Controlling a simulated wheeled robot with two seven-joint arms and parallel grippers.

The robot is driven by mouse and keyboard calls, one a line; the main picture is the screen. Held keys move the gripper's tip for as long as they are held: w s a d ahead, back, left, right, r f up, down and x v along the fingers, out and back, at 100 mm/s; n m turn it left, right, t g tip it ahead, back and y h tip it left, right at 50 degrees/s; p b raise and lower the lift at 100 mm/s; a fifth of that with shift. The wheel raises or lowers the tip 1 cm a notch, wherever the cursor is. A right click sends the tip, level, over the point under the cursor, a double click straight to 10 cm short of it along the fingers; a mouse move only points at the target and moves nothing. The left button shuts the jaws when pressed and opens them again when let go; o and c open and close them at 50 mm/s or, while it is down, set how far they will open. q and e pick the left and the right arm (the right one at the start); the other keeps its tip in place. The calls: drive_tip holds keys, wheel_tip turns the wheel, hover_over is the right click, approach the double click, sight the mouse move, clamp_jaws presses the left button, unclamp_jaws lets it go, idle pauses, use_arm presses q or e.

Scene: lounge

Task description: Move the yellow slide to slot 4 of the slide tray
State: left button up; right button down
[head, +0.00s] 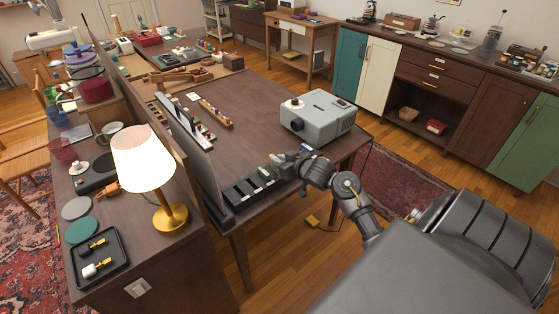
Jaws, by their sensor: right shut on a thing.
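A black slide tray (237,195) with several slots lies on the brown table, in front of an upright grey panel. A small whitish piece (265,172) shows at its right part. My right gripper (275,163) is at the tray's right end, low over the table. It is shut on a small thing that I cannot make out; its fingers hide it. I cannot pick out the yellow slide for sure, and the slot numbers are too small to read. My left gripper is not in view.
A grey projector (318,118) stands just behind and right of my right gripper. The upright grey panel (188,150) rises left of the tray. A lit lamp (150,165) stands on the nearer cabinet at left. The table (250,100) has bare room behind the tray.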

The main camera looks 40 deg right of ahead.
drive_tip(key=shift+f+b, duration=0.75)
drive_tip(key=shift+f, duration=0.7)
drive_tip(key=c, duration=1.3)
unclamp_jaws()
drive_tip(key=shift+p+v, duration=0.9)
drive_tip(key=shift+p, duration=0.05)
drive_tip(key=shift+p+v, duration=1.7)
drive_tip(key=shift+v, duration=0.45)
drive_tip(key=shift+w, duration=0.1)
